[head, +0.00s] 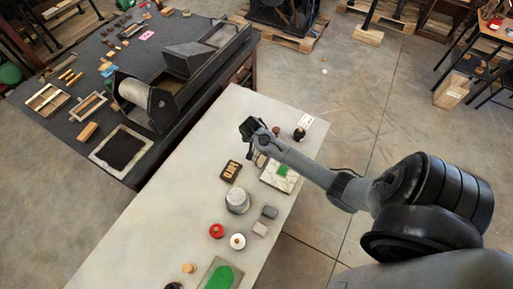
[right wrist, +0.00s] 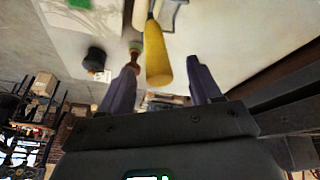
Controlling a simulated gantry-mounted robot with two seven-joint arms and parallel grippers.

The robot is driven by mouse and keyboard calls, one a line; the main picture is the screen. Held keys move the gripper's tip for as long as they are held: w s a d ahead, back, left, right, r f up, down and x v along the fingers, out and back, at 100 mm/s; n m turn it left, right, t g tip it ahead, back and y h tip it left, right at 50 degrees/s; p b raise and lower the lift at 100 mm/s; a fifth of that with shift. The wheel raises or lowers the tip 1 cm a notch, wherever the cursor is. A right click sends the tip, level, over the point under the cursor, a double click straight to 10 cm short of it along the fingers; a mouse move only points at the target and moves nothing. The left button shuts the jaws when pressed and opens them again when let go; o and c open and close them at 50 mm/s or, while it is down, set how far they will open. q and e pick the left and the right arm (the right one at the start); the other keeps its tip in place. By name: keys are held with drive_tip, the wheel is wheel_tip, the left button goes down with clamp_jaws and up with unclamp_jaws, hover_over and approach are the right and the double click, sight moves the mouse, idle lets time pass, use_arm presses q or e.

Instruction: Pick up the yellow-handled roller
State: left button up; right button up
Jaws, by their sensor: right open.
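In the right wrist view the yellow handle (right wrist: 157,58) of the roller lies between the two purple-grey fingers of my right gripper (right wrist: 161,68). The fingers are open, and a gap shows on the handle's right side. A pale part joins the handle's far end at the top edge. In the head view my right gripper (head: 249,127) is low over the far end of the light table, and the roller is hidden there. I cannot tell how high the fingers are above the tabletop. My left gripper is not in view.
A small brown-handled piece (right wrist: 131,64) stands beside the left finger, and a dark round knob (right wrist: 95,57) is farther left. A dark press table (head: 60,115) is left.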

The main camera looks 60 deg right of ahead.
drive_tip(key=shift+x, duration=2.95)
drive_tip(key=shift+s+d, duration=0.1)
drive_tip(key=c, duration=1)
drive_tip(key=shift+o, duration=0.2)
drive_tip(key=shift+r, duration=0.1)
